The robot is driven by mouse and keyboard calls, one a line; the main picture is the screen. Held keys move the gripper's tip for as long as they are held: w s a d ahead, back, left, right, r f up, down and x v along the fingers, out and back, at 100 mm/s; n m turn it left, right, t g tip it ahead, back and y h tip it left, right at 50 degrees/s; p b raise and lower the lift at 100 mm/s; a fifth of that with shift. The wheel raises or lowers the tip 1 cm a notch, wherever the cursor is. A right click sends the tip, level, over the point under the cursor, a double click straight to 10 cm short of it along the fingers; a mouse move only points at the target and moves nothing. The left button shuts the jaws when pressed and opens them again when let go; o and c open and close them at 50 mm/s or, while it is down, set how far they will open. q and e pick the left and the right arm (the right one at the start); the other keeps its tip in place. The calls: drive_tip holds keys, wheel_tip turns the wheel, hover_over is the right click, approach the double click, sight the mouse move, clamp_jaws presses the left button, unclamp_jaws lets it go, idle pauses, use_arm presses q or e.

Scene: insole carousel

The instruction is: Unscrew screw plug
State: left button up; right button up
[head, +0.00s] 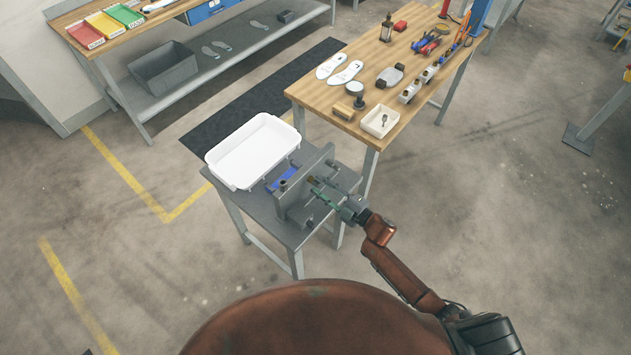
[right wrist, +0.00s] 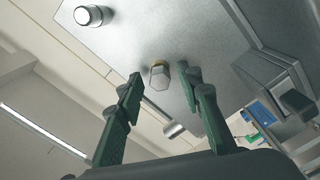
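The screw plug (right wrist: 160,76) is a small brass-coloured hex head with a pale end. It sticks out of the grey plate (right wrist: 150,40) in the right wrist view. In the head view the upright grey plate (head: 296,196) stands on a small grey table, and the plug is too small there to make out clearly. My right gripper (head: 319,189) is in front of the plate. Its green fingers are apart and empty in the right wrist view (right wrist: 163,88), with the plug showing between and just beyond the tips. My left gripper is not in view.
A silver knob (right wrist: 88,15) and a grey block (right wrist: 272,82) stick out from the plate. A white tray (head: 252,148) and a blue part (head: 284,176) are behind the plate. A wooden bench (head: 340,116) with tools and insoles stands beyond.

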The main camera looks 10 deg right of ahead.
drive_tip(key=m+p, duration=0.2)
drive_tip(key=m, duration=0.1)
drive_tip(key=shift+r, duration=0.2)
drive_tip(key=shift+m+p, duration=0.65)
drive_tip(key=shift+m, duration=0.45)
drive_tip(key=shift+f+m, duration=0.2)
drive_tip(key=shift+m, duration=0.2)
clamp_jaws()
